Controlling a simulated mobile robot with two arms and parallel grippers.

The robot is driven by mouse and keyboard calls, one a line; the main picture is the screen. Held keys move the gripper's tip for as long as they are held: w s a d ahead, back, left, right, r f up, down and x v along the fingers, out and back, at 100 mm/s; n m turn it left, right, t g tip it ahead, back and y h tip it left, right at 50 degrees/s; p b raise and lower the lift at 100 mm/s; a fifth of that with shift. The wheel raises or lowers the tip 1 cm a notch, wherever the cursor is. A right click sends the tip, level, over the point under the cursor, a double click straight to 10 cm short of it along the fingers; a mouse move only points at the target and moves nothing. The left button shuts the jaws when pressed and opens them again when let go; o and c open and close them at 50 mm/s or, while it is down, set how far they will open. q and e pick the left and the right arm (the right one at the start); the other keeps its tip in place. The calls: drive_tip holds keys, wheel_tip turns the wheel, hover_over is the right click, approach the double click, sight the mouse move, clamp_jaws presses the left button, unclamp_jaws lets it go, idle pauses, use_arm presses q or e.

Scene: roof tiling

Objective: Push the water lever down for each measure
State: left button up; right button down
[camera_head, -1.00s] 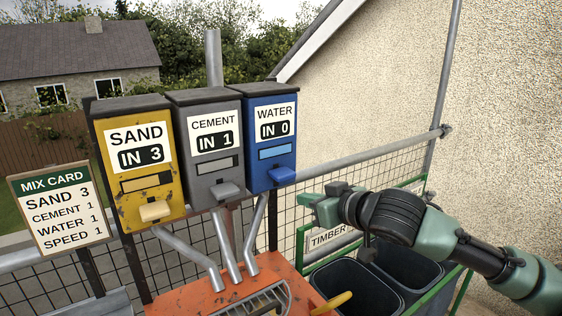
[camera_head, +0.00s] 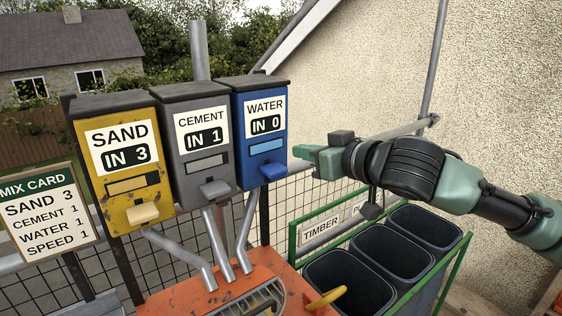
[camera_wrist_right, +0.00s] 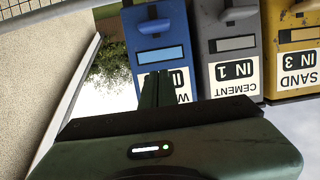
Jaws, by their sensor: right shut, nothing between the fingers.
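The blue water box (camera_head: 262,130) reads IN 0 and has a blue lever (camera_head: 272,171) low on its front. My right gripper (camera_head: 300,161) is shut and empty, just right of the water box, slightly above the height of its lever. In the right wrist view the fingertips (camera_wrist_right: 157,76) lie in front of the water box (camera_wrist_right: 160,25), with the blue lever (camera_wrist_right: 154,26) beyond them. The mix card (camera_head: 42,212) reads sand 3, cement 1, water 1, speed 1. My left gripper is not in view.
The yellow sand box (camera_head: 122,150) reads IN 3 and the grey cement box (camera_head: 200,135) reads IN 1. Pipes lead down to an orange machine (camera_head: 225,290). Dark bins (camera_head: 385,252) in a green frame stand below my right arm. A rough wall (camera_head: 370,70) rises behind.

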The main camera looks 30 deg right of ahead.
drive_tip(key=p, duration=0.4)
hover_over(281, 164)
drive_tip(key=s+a, duration=0.2)
drive_tip(key=s, duration=0.1)
drive_tip(key=shift+f, duration=0.9)
drive_tip(key=f, duration=0.4)
drive_tip(key=shift+s+d+f, duration=0.1)
drive_tip(key=shift+s+f, duration=0.05)
drive_tip(key=shift+s, duration=0.15)
wheel_tip(281, 164, down, 4)
drive_tip(key=b, duration=0.3)
